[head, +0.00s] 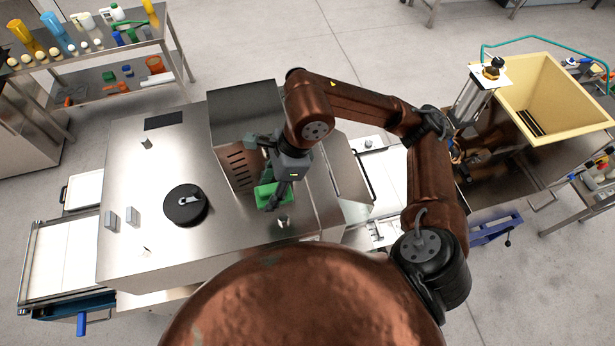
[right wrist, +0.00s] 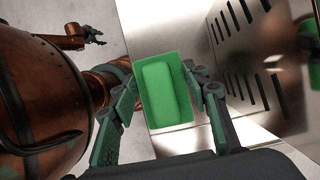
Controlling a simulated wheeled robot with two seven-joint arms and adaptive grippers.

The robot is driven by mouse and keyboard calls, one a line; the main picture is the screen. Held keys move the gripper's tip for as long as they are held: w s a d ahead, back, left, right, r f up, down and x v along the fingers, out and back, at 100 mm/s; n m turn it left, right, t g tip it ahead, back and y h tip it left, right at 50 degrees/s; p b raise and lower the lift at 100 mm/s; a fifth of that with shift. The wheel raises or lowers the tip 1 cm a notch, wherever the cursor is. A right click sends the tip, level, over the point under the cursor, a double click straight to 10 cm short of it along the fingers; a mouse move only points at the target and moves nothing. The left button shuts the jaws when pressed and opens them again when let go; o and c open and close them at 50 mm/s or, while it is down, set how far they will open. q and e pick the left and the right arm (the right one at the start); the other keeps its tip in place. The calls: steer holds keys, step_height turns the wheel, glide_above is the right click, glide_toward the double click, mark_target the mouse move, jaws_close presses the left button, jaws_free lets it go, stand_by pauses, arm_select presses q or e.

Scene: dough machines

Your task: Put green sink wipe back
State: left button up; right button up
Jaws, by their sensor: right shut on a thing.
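The green sink wipe (head: 268,192) is a small bright green block with a tray-like recessed face. It is over the steel top of the machine (head: 150,225), beside the raised slotted housing. My right gripper (head: 273,190) reaches down from above and is shut on it. In the right wrist view the wipe (right wrist: 165,90) sits between the two fingers (right wrist: 160,100). I cannot tell whether its underside touches the steel. My left gripper (right wrist: 93,35) shows small at the top left of the right wrist view, open and empty, away from the wipe; it is not in the head view.
The slotted steel housing (head: 242,125) stands right behind the wipe. A black round knob (head: 185,205) is on the machine top to the left. A shelf rack (head: 100,55) with bottles and small items stands at the upper left. A yellow hopper (head: 550,100) is at the right.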

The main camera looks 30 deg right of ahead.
steer(key=d+f+p, duration=0.2)
steer(key=d, duration=0.4)
steer(key=p, duration=0.2)
glide_above(308, 194)
steer(key=f, duration=0.2)
steer(key=s+a+f, duration=0.1)
steer(key=f, duration=0.1)
steer(key=shift+f, duration=0.1)
steer(key=shift+w+d+f+p, duration=0.2)
steer(key=shift+d+f, duration=0.25)
steer(key=shift+f, duration=0.05)
steer(key=shift+w+d+f+p, duration=0.15)
steer(key=shift+d+f, duration=0.25)
steer(key=shift+f, duration=0.1)
steer(key=shift+d+f, duration=0.3)
steer(key=shift+f, duration=0.2)
steer(key=shift+d+f+p, duration=0.1)
steer(key=shift+f+p, duration=0.25)
steer(key=shift+p, duration=0.15)
step_height(308, 194, down, 2)
steer(key=shift+p, duration=0.7)
steer(key=shift+f, duration=0.25)
arm_select(q)
step_height(308, 194, up, 7)
steer(key=s, duration=0.1)
steer(key=shift+s, duration=0.25)
arm_select(e)
steer(key=shift+f, duration=0.1)
